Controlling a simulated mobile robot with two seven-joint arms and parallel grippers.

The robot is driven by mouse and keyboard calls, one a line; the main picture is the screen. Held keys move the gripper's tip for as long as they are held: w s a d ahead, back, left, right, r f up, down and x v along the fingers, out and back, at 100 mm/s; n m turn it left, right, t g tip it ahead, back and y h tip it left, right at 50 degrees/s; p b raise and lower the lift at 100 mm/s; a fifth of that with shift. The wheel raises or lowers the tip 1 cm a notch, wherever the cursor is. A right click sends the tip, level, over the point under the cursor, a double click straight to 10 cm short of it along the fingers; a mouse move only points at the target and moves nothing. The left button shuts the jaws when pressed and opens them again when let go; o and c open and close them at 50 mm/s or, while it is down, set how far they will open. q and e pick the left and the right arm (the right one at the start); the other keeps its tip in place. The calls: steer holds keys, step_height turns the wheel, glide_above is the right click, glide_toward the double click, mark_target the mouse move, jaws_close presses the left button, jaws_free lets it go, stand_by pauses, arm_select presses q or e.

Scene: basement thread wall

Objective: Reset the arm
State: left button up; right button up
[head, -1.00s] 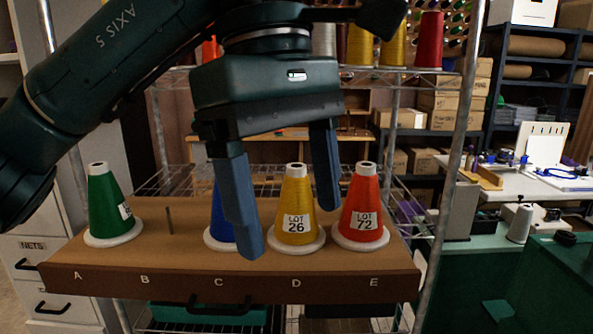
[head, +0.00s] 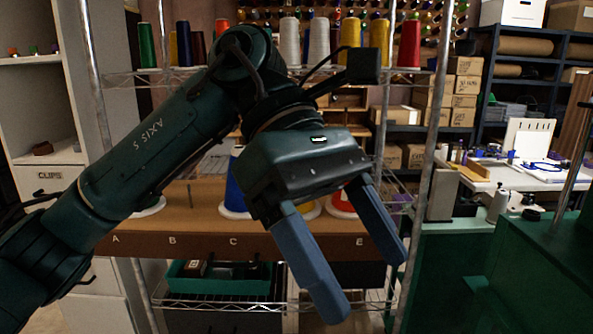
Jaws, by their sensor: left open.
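My left gripper (head: 366,284) is open and empty, its two blue fingers pointing down and right in front of the shelf board (head: 190,240). The left arm reaches in from the left across the board. On the board, the blue cone (head: 235,192) stands at C, partly behind the gripper. Little of the yellow cone's white base and the red cone (head: 336,203) shows behind the gripper. At A the arm hides the green cone, and a white base (head: 154,208) shows. A bare peg (head: 190,195) stands at B. My right gripper is not in view.
Thread cones (head: 290,42) stand on the upper wire shelf behind the arm. A metal post (head: 422,170) rises right of the gripper. A teal bin (head: 215,277) sits below the board. A white worktable (head: 500,178) and green machine (head: 540,260) are at the right.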

arm_select(q)
steer(key=w+n+g+h+p, duration=0.25)
steer(key=w+n+h, duration=0.35)
steer(key=n+h, duration=1)
steer(key=w+a+f+n+t+y, duration=0.4)
steer(key=f+n+t, duration=0.3)
steer(key=n+t, duration=0.7)
steer(key=w+a+f+n+t+y, duration=0.2)
steer(key=w+a+f+n+t, duration=0.4)
steer(key=n+t, duration=0.8)
steer(key=s+a+f+n+g+y+p, duration=0.1)
steer(key=s+a+f+n+y, duration=0.1)
steer(key=f+n+y, duration=0.5)
steer(key=s+a+f+n+g+y, duration=0.1)
steer(key=s+a+f+n+y, duration=0.15)
steer(key=f, duration=0.85)
steer(key=s+a+f+n+g+y, duration=0.3)
steer(key=s+a+f+n+g, duration=0.1)
steer(key=s+f, duration=0.8)
step_height(320, 180, down, 2)
steer(key=shift+s+a+n+g+p, duration=0.15)
steer(key=shift+n+g+p, duration=0.4)
steer(key=shift+g, duration=0.4)
steer(key=shift+c, duration=0.2)
